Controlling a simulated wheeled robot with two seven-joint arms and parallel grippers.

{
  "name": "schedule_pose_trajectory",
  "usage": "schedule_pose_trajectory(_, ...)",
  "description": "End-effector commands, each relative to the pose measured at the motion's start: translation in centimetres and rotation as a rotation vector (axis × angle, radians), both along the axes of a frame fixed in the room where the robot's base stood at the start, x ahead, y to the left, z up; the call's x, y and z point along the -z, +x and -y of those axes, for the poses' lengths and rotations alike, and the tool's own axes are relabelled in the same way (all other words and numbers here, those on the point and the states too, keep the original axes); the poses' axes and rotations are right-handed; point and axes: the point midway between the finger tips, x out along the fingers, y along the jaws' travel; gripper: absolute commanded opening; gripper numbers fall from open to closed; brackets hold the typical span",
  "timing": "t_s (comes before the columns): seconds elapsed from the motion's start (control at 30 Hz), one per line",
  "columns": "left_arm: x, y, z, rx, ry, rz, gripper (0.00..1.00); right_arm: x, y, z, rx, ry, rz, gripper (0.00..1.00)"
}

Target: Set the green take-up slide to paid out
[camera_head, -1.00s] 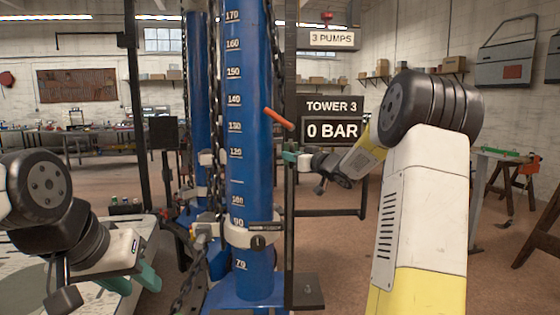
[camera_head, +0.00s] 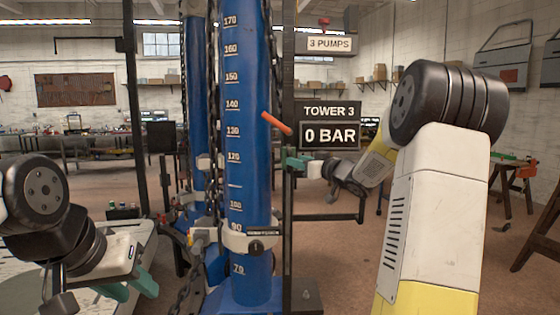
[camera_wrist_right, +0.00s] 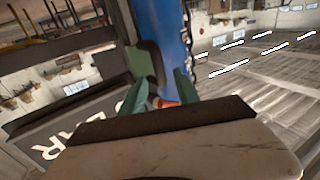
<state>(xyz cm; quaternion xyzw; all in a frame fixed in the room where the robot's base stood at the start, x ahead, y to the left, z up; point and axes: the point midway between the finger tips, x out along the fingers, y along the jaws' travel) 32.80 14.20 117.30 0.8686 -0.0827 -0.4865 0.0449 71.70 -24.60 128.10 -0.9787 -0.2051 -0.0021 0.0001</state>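My right gripper (camera_head: 297,163) is at the dark upright beside the front blue column, below the orange lever. In the right wrist view its two teal fingers (camera_wrist_right: 157,98) stand apart, with a gap between them. A green block (camera_wrist_right: 140,62) on a dark part shows just beyond the fingers and looks like the take-up slide; I cannot tell whether the fingers touch it. In the head view the slide is hard to separate from the teal fingers. The orange lever (camera_head: 277,123) sticks out above. My left gripper (camera_head: 130,288) hangs low at the left, fingers apart and empty.
The blue column (camera_head: 247,100) carries a number scale and a pale clamp collar (camera_head: 248,240). Chains hang beside it. A sign reading TOWER 3, 0 BAR (camera_head: 330,124) stands right behind my right gripper. A dark horizontal bar (camera_head: 335,217) crosses below it.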

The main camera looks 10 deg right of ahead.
Motion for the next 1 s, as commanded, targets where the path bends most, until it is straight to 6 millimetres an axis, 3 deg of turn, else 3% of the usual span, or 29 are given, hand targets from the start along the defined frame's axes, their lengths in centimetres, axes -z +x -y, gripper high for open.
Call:
schedule_pose_trajectory(0.2,0.0,0.0,0.0,0.0,0.0,0.0,0.36,0.0,-2.2,1.0,0.002,-0.001,0.0,0.37)
schedule_pose_trajectory(0.57,0.0,0.0,0.0,0.0,0.0,0.0,0.36,-0.1,-2.5,1.1,0.003,-0.001,-0.001,0.37)
schedule_pose_trajectory(0.77,0.0,0.0,0.0,0.0,0.0,0.0,0.36,-1.9,-3.7,0.8,0.142,-0.053,-0.039,0.37)
schedule_pose_trajectory(0.87,0.0,0.0,0.0,0.0,0.0,0.0,0.36,-2.6,-6.3,0.9,0.285,-0.092,-0.12,0.37)
schedule_pose_trajectory(1.0,0.0,0.0,0.0,0.0,0.0,0.0,0.36,-1.1,-13.0,0.2,0.434,-0.117,-0.317,0.37)
